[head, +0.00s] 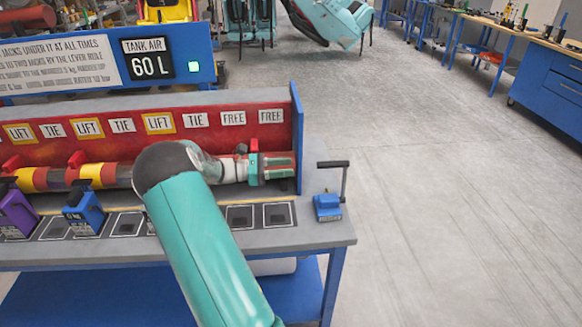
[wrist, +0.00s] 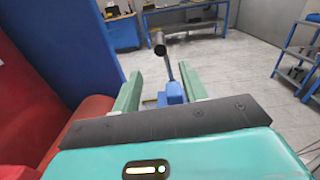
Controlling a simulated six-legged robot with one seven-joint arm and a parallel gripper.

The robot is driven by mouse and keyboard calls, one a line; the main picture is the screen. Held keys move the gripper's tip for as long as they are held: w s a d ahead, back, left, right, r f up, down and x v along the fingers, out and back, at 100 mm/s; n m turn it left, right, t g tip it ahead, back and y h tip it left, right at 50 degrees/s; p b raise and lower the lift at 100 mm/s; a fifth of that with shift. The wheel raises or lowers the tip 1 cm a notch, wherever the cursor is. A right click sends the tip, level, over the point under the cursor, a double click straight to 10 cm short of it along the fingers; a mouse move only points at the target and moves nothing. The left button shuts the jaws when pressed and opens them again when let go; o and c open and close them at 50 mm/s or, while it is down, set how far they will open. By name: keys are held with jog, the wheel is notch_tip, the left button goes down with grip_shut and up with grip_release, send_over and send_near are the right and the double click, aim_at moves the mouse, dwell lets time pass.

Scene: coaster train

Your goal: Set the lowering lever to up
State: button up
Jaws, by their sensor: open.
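The lever is on the right end of the bench, with a blue base (head: 327,207), an upright dark post and a black crossbar handle (head: 333,164) on top. In the wrist view the lever's grey post (wrist: 169,66) rises from its blue base (wrist: 176,93), ahead of and between my fingers. My gripper (head: 283,168) is open and empty. It is left of the lever, along the red back panel, pointing right toward it, apart from the handle. Whether this lever is the lowering lever is not labelled in view.
The bench (head: 330,235) has a red back panel (head: 220,140) with LIFT, TIE and FREE labels and a blue end wall (head: 298,140) near my gripper. A purple jack (head: 17,215) and a blue jack (head: 84,215) stand on the left. The floor to the right is clear.

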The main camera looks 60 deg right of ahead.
jog(key=shift+c, duration=0.4)
jog(key=shift+s, duration=0.15)
jog(key=c, duration=0.4)
jog(key=s+a+f+n+h, duration=0.1)
jog(key=s+n+h, duration=0.1)
jog(key=n, duration=0.1)
jog(key=s+a+f+n+h, duration=0.1)
jog(key=s+n+h, duration=0.1)
jog(key=n, duration=0.1)
jog(key=s+a+f+n+h, duration=0.1)
jog(key=s+n+h, duration=0.1)
jog(key=n, duration=0.1)
jog(key=shift+s+a+t+h, duration=0.3)
jog(key=shift+a, duration=0.05)
grip_shut()
jog(key=s+a+f+n+t+h, duration=0.45)
jog(key=n+t, duration=0.35)
jog(key=n, duration=0.5)
jog(key=s+d+r, duration=0.1)
jog(key=d+r, duration=0.4)
jog(key=d, duration=0.6)
jog(key=shift+d+r, duration=0.15)
jog(key=shift+r, duration=0.05)
jog(key=shift+s, duration=0.1)
